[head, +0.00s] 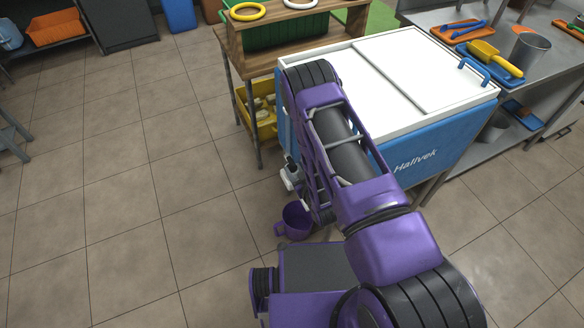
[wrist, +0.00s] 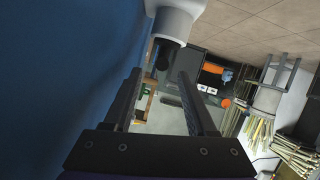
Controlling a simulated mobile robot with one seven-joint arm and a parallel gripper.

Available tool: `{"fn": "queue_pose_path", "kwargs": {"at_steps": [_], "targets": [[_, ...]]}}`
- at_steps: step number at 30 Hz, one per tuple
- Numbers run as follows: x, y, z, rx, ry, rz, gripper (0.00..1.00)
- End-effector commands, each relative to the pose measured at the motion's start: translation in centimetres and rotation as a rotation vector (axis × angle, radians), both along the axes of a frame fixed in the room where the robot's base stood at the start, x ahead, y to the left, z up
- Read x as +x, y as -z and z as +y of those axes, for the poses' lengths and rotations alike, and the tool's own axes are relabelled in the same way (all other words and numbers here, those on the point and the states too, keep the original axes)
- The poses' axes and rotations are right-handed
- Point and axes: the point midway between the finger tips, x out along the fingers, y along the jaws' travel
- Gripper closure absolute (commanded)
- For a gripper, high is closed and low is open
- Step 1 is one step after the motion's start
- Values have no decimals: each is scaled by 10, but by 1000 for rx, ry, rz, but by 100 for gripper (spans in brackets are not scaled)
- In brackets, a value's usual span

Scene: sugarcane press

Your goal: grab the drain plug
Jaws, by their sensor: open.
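The blue cooler (head: 440,150) with a white lid stands right of centre in the head view, and my arm crosses in front of it. In the wrist view its blue wall (wrist: 60,80) fills the left side. A white round fitting (wrist: 175,18) shows at the top of the wrist view, with a dark part (wrist: 163,54) below it that looks like the drain plug. My gripper (wrist: 160,74) is open and empty, its two fingers pointing towards the dark part. That part appears just past the fingertips, roughly between them; the exact gap is unclear.
A wooden-topped stand (head: 290,28) with yellow and white rings is behind the cooler, and a yellow bin (head: 262,112) sits low in it. A metal counter (head: 480,30) with trays and a yellow scoop is at right.

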Motion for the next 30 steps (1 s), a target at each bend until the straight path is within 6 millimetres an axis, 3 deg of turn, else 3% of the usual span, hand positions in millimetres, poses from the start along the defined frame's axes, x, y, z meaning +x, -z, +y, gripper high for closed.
{"fn": "queue_pose_path", "kwargs": {"at_steps": [3, 11, 21, 29, 30], "targets": [[19, 9, 6, 0, -1, -2, 43], [36, 16, 12, 0, 0, 0, 43], [73, 35, 25, -1, 0, -2, 43], [76, 35, 26, -1, 1, 1, 43], [76, 35, 26, -1, 1, 1, 47]]}}
